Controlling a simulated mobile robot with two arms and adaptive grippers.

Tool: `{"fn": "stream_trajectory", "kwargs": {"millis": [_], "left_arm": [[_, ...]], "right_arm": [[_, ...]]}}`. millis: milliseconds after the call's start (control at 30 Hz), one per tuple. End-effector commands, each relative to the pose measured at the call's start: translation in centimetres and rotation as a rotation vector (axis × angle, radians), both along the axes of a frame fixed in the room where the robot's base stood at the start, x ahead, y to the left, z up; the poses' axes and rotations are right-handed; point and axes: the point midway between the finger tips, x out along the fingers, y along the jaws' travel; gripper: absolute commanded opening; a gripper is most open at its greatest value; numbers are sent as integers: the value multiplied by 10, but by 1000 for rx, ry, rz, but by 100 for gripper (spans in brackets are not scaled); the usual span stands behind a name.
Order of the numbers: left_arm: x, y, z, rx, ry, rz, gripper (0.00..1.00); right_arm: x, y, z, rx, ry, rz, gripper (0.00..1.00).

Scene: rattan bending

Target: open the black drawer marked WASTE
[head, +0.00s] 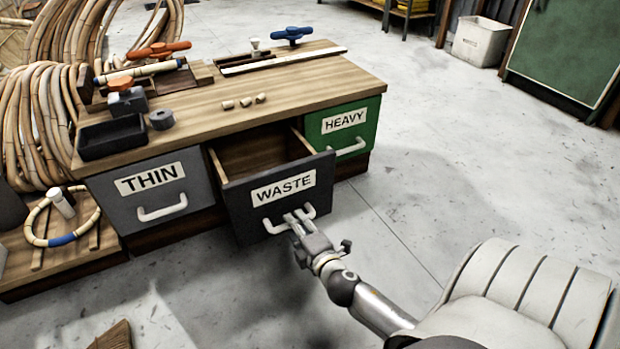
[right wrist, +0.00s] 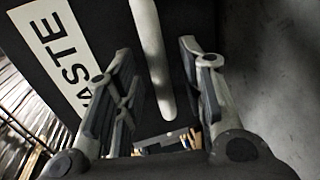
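The black drawer marked WASTE (head: 280,202) is pulled partly out of the wooden bench, and its empty-looking inside shows behind the front panel. My right gripper (head: 299,221) is at its white handle (head: 309,211). In the right wrist view the handle (right wrist: 151,50) runs between the two fingers of my right gripper (right wrist: 158,88). The fingers stand apart, with a gap visible on each side of the handle. The WASTE label (right wrist: 60,50) shows at the left of that view. My left gripper is not in view.
A grey THIN drawer (head: 152,190) and a green HEAVY drawer (head: 343,128) flank it, both shut. The bench top (head: 225,115) holds clamps, a black tray (head: 112,138) and short rattan pieces. The concrete floor (head: 440,170) to the right is clear.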

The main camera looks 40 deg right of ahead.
Motion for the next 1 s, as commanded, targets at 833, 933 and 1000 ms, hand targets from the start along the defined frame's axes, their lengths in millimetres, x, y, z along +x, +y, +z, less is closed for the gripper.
{"fn": "stream_trajectory", "kwargs": {"millis": [833, 933, 1000], "left_arm": [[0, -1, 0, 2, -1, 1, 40], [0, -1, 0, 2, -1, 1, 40], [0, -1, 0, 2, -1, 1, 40]], "right_arm": [[-95, 23, 21, -1, -1, 0, 37], [-95, 23, 21, -1, -1, 0, 37], [-95, 23, 21, -1, 0, 0, 37]]}}
